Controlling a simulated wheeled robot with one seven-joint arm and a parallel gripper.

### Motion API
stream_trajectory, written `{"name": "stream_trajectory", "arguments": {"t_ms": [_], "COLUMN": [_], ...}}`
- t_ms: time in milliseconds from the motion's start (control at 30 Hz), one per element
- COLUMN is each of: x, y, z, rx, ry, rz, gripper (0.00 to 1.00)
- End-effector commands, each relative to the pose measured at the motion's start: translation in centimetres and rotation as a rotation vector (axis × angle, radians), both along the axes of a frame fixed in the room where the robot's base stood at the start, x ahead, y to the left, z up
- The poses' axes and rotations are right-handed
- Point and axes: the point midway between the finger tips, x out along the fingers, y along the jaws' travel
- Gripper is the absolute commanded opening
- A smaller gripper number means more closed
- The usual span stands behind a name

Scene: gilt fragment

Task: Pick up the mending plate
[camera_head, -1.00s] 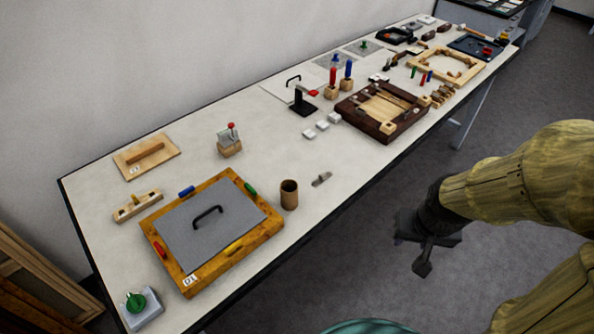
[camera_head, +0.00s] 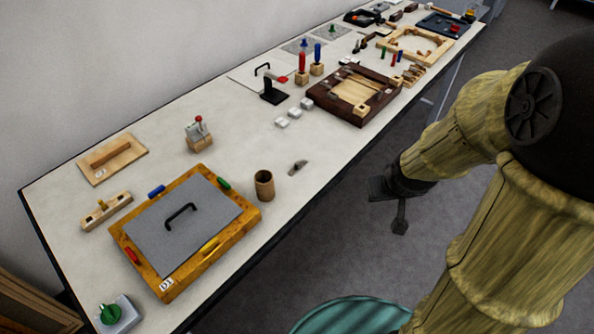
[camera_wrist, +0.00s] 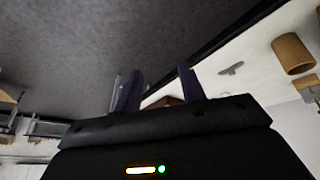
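The mending plate looks to be the small grey metal piece (camera_head: 298,167) lying flat on the table near its front edge, right of a brown cup. It also shows in the wrist view as a small grey strip (camera_wrist: 231,69). My gripper (camera_head: 399,214) hangs off the table's front side, to the right of the plate and apart from it. In the wrist view, the two dark fingers of my gripper (camera_wrist: 160,80) stand apart with nothing seen held between them.
The brown cup (camera_head: 264,186) stands close left of the plate. A wooden frame with a grey handled panel (camera_head: 184,225) lies further left. Small white blocks (camera_head: 294,113) and a dark wooden tray (camera_head: 322,109) lie behind and right. Bare tabletop surrounds the plate.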

Motion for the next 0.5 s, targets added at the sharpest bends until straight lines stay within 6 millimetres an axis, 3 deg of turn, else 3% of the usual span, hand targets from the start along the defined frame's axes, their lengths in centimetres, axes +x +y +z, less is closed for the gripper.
{"name": "stream_trajectory", "arguments": {"t_ms": [33,200,333,500], "x": [1.7,7.0,9.7,11.2], "y": [-0.7,-0.9,0.3,2.7], "z": [-2.1,-5.2,-7.5,-9.9], "rx": [-0.011,-0.004,0.062,0.224], "ry": [-0.051,-0.251,-0.395,-0.572], "rz": [0.037,0.218,0.367,0.555], "gripper": [0.4,0.4,0.4,0.4]}}
